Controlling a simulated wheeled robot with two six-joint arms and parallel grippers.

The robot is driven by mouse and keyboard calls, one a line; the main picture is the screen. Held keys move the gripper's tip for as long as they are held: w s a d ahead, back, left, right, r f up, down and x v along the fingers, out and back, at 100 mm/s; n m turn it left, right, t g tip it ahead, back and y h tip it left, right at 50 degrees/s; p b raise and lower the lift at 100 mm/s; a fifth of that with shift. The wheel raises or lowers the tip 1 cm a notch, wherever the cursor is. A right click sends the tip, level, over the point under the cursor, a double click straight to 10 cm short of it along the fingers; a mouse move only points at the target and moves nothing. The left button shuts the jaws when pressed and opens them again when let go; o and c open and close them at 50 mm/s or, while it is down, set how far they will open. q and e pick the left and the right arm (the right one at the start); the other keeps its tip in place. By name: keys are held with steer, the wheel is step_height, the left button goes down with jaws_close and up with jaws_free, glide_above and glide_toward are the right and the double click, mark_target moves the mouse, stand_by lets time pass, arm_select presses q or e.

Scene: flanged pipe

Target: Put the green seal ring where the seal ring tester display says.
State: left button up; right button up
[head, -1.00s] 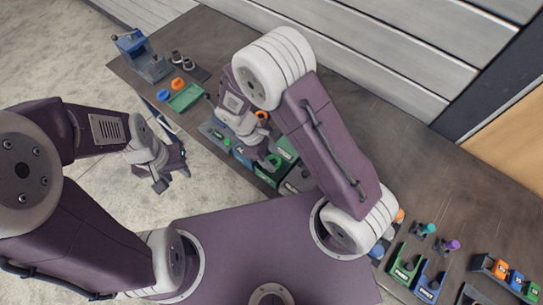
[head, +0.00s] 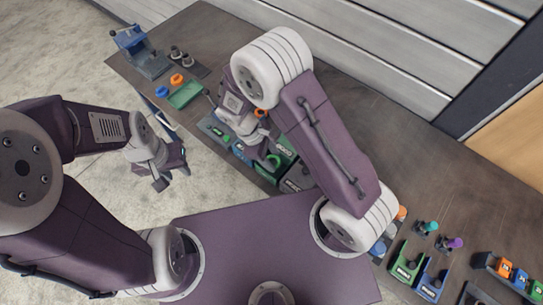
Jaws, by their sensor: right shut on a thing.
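My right gripper (head: 270,160) reaches down over the small trays at the table's front edge. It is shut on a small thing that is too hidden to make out. I cannot pick out the green seal ring for certain. A grey unit with a small green screen (head: 217,131), apparently the seal ring tester, is left of this gripper; its text is too small to read. A green labelled tray (head: 286,149) and a dark grey labelled tray (head: 296,184) are right of the gripper, partly covered by my arm. My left gripper (head: 172,177) is open and empty, off the table over the floor.
A blue-grey fixture (head: 142,52) stands at the far left table corner. Near it are dark round parts (head: 178,54) and a green tray (head: 185,95). Green and blue trays (head: 405,266) and a rack of coloured blocks (head: 505,270) lie at the right. The table's back middle is clear.

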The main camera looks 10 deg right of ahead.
mark_target(270, 160)
steer(key=shift+f+b, duration=0.85)
steer(key=shift+f, duration=0.65)
steer(key=o, duration=1.4)
steer(key=shift+d, duration=0.1)
steer(key=shift+c, duration=1.3)
steer(key=shift+o, duration=0.8)
